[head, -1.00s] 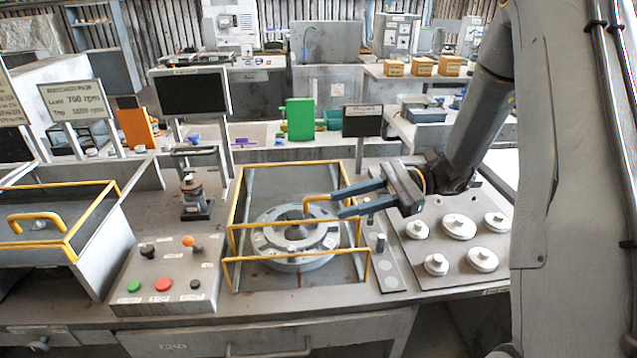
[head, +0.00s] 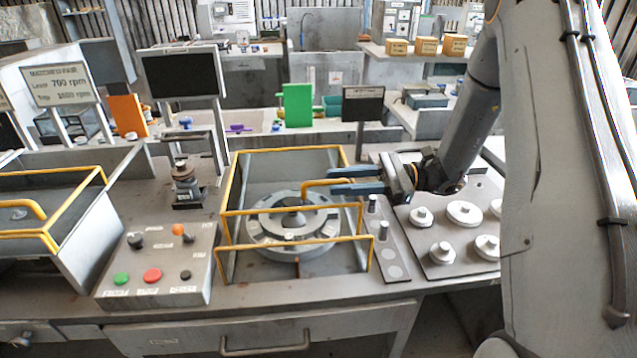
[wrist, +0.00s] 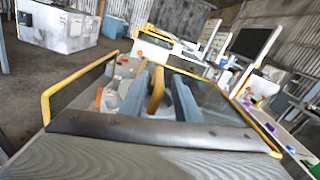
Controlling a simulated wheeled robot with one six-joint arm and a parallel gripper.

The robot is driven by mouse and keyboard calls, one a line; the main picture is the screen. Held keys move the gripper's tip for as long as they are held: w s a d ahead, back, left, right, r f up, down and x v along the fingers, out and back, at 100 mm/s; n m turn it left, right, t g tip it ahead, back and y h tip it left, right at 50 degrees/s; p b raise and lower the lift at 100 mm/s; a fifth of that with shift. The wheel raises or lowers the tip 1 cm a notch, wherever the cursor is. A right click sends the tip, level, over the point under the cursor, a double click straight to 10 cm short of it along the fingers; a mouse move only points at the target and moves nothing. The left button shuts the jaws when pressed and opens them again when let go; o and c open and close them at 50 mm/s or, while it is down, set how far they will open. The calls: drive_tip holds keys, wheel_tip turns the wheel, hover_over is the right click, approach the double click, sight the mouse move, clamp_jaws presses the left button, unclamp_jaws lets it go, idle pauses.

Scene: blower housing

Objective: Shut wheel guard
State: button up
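The wheel guard (head: 297,241) is a yellow-framed, clear-sided box at the bench's middle, with one yellow bar across its front and another behind it. The round grey wheel (head: 292,222) sits inside and shows plainly from above. A bent yellow handle (head: 318,184) rises over the wheel. My gripper (head: 332,181) reaches in from the right, with its two blue-grey fingers close on either side of the handle. In the wrist view, the handle (wrist: 157,90) fills the space between the fingers, so they look shut on it. The guard's frame (wrist: 80,80) also shows there.
A control box (head: 160,265) with green and red buttons stands left of the guard. A plate of knobbed discs (head: 440,265) lies right, under my arm. A second yellow-framed guard (head: 50,235) is farther left. Small display screens (head: 182,74) stand behind.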

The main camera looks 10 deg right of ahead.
sight(307, 184)
drive_tip(key=shift+a+p, duration=0.9)
drive_tip(key=shift+a, duration=1.9)
clamp_jaws()
